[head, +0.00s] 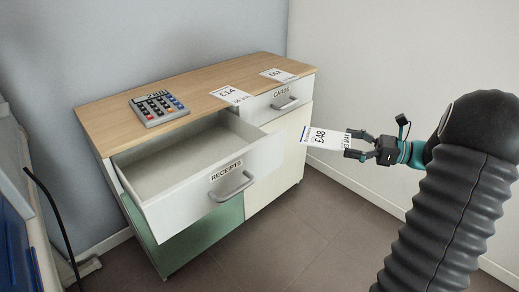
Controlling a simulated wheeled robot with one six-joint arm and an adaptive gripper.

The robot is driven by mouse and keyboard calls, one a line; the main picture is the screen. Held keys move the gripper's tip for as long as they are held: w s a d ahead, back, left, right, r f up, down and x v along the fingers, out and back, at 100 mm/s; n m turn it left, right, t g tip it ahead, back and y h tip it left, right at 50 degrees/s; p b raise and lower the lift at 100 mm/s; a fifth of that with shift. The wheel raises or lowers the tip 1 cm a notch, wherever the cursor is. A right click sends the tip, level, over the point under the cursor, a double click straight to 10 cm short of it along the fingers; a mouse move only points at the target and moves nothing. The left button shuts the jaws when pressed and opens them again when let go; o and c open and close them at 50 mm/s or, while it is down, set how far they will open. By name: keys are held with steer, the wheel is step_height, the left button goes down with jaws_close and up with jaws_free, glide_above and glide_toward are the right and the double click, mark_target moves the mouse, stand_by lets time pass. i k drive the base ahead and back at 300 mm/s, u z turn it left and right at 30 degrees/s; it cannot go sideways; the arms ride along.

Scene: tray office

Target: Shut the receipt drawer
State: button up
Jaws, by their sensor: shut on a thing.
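The receipt drawer (198,196), with a white front labelled RECEIPTS and a grey bar handle (232,186), stands pulled well out of the cabinet. Its inside looks empty. My gripper (351,144) is to the right of the drawer, in front of the cabinet, and is shut on a white paper slip (322,138) marked £48. The slip is held in the air and its left end appears near the right end of the drawer front. I cannot tell the gap in depth between them.
The wooden cabinet top (190,88) bears a calculator (158,106), a £14 slip (230,94) and another slip (278,75). A CARDS drawer (284,98) is shut. A black cable (55,220) hangs at left. The floor in front is clear.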

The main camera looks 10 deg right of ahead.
mark_target(223, 150)
steer(key=z, duration=1.6)
steer(key=i, duration=1.15)
steer(key=u, duration=2.8)
